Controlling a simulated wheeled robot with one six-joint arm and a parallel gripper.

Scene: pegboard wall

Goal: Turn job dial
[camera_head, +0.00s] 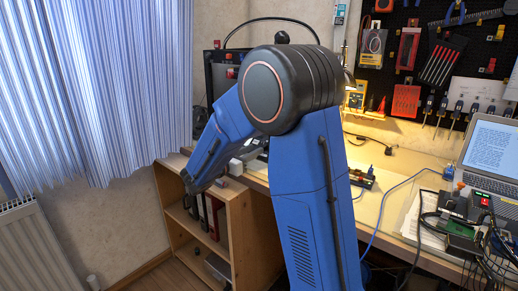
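I cannot make out a job dial in the head camera view; my blue arm covers the middle of the picture. A dark panel or case (222,75) with small red parts shows partly behind my arm, and I cannot tell whether a dial is on it. My arm bends down to the left. Its dark end, my gripper (188,182), is beside the top of the wooden shelf unit. The fingers are too small and dark to tell if they are open or shut, or whether they touch anything.
The wooden shelf unit (239,225) holds binders. The workbench (375,210) carries a laptop (490,150), cables and a green circuit board (462,246). A pegboard (425,50) with tools is behind. A curtain (95,80) and radiator (38,250) are at left.

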